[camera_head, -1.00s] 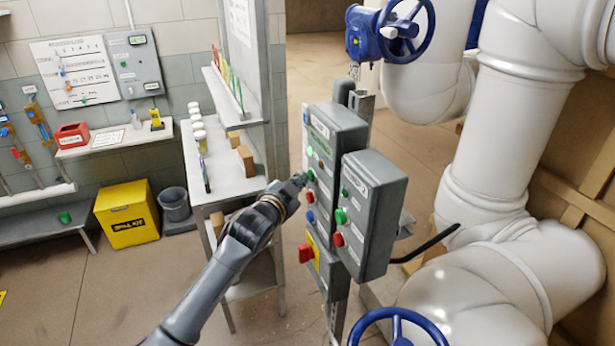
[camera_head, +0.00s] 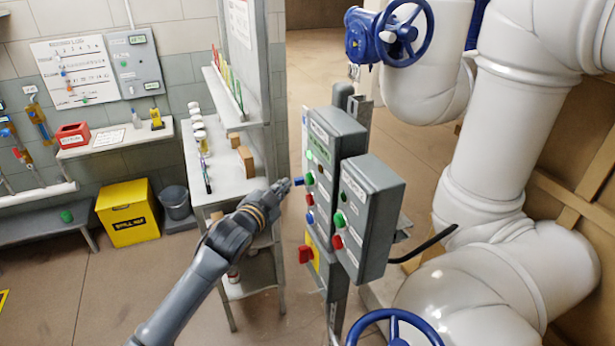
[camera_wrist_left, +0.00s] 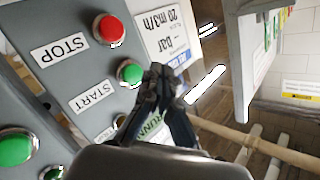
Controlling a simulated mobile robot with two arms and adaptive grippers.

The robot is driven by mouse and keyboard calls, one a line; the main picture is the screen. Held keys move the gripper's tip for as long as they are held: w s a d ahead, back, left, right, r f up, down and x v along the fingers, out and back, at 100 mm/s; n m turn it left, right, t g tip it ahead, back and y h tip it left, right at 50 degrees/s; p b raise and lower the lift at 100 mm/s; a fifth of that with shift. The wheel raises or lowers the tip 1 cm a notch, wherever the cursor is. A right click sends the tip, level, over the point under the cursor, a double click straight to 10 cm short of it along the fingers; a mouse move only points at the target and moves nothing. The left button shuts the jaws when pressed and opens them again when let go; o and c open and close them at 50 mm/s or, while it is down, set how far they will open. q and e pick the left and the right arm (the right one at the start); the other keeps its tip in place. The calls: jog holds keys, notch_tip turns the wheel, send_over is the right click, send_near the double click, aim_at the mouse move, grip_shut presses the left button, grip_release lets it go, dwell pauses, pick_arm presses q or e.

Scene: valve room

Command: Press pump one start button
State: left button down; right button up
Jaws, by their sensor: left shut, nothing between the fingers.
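A grey control box (camera_head: 335,135) on a post carries a green lamp (camera_head: 309,154), a green button (camera_head: 309,178) and a red button (camera_head: 309,198). In the left wrist view a green button (camera_wrist_left: 130,72) sits by a START label, and a red button (camera_wrist_left: 108,30) sits by a STOP label. My left gripper (camera_head: 286,184) is shut and empty, just left of the green button, with a small gap visible. In the left wrist view its fingertips (camera_wrist_left: 160,72) appear right beside the START button. The pump name is not readable. My right gripper is not in view.
A second grey box (camera_head: 372,200) with green and red buttons stands close on the right. A red switch (camera_head: 305,254) is below. White pipes (camera_head: 500,130) and a blue handwheel (camera_head: 406,30) fill the right side. A shelf unit (camera_head: 226,180) stands behind my left arm.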

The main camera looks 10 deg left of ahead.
pick_arm(q)
jog(key=shift+s+a+p, duration=0.3)
jog(key=shift+s+a, duration=0.3)
jog(key=shift+a, duration=0.35)
jog(key=s+a+f+n+g+y+b, duration=0.1)
jog(key=s+a+f+g+b, duration=0.1)
jog(key=f, duration=1)
jog(key=s+a+f+n+g+y+b, duration=0.1)
jog(key=s+f+n+b, duration=0.1)
jog(key=f, duration=1)
jog(key=s+a+f+n+g+b, duration=0.1)
jog(key=s+f+g, duration=0.1)
jog(key=s+f, duration=0.65)
jog(key=s+a+f+n+g+b, duration=0.1)
jog(key=s+f+g+b, duration=0.15)
jog(key=f, duration=1.15)
jog(key=s+f+n+g+y+b, duration=0.15)
jog(key=s+f+g, duration=0.25)
jog(key=s+f, duration=1.5)
jog(key=s+d+f+g+b, duration=0.1)
jog(key=s+f, duration=0.3)
jog(key=s, duration=0.8)
jog(key=s+d+f+g+b, duration=0.1)
jog(key=s+f, duration=0.3)
jog(key=s, duration=0.8)
jog(key=shift+s+d+n+g+b, duration=0.3)
jog(key=shift+s+n+g+b, duration=0.1)
jog(key=shift+g, duration=0.35)
